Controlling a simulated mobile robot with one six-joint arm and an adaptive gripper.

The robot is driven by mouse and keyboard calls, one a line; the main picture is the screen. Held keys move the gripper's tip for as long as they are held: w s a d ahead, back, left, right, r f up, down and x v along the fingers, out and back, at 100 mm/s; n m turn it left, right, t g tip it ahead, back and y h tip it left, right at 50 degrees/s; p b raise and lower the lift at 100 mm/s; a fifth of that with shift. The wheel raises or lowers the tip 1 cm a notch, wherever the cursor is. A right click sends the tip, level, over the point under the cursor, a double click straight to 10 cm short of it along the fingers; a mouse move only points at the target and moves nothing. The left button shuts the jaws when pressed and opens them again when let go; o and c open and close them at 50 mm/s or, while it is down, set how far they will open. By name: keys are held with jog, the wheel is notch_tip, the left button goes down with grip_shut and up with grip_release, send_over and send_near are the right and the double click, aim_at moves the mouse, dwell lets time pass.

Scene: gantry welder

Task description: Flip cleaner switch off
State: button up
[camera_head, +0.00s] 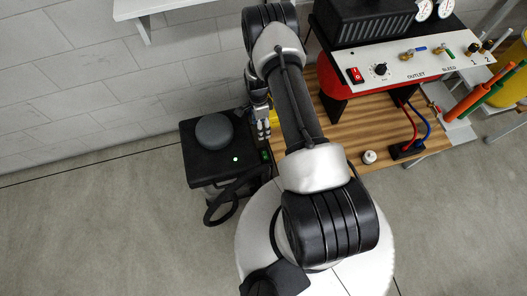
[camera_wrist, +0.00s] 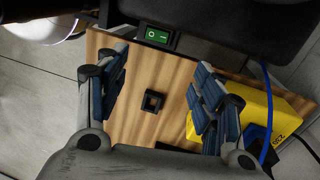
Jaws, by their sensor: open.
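The cleaner (camera_head: 208,165) is a black box with a dark grey round top piece and a lit green dot. Its green rocker switch (camera_head: 265,155) sits on the edge facing the wooden table. In the wrist view the switch (camera_wrist: 157,36) shows white O and I marks and looks bright green; I cannot tell which side is pressed. My gripper (camera_head: 263,130) points down by the cleaner's right side, near the switch. In the wrist view my gripper (camera_wrist: 160,72) is open, its blue-padded fingers apart and empty, with the switch beyond them and not touched.
The wooden table (camera_head: 345,133) carries a red and black welder (camera_head: 343,80) with a white panel and a red switch. A yellow box (camera_wrist: 260,112) and a small black square piece (camera_wrist: 153,101) lie near my fingers. A black hose (camera_head: 226,203) hangs at the cleaner's front.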

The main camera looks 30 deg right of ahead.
aim_at(264, 156)
jog(key=s+f+b, duration=0.1)
jog(key=f+b, duration=0.1)
jog(key=f, duration=0.4)
jog(key=s+f+b, duration=0.1)
jog(key=f, duration=0.5)
jog(key=s+f+b, duration=0.1)
jog(key=f+b, duration=0.1)
jog(key=f, duration=0.4)
jog(key=shift+s+a+f+b, duration=0.2)
jog(key=shift+a+f+b, duration=0.05)
jog(key=shift+a+b, duration=0.15)
jog(key=shift+c, duration=0.3)
jog(key=c, duration=1)
jog(key=shift+s+a+r+t+p, duration=0.1)
jog(key=shift+s+r+t+p, duration=0.15)
jog(key=shift+p, duration=0.65)
jog(key=t+p, duration=0.1)
jog(key=p, duration=0.1)
jog(key=t+p, duration=0.1)
jog(key=shift+s+a+t+h+p, duration=0.1)
jog(key=shift+s+t+h+p, duration=0.25)
jog(key=shift+h, duration=0.05)
jog(key=shift+f+t+p, duration=0.2)
jog(key=shift+t+p, duration=0.2)
jog(key=shift+p, duration=0.05)
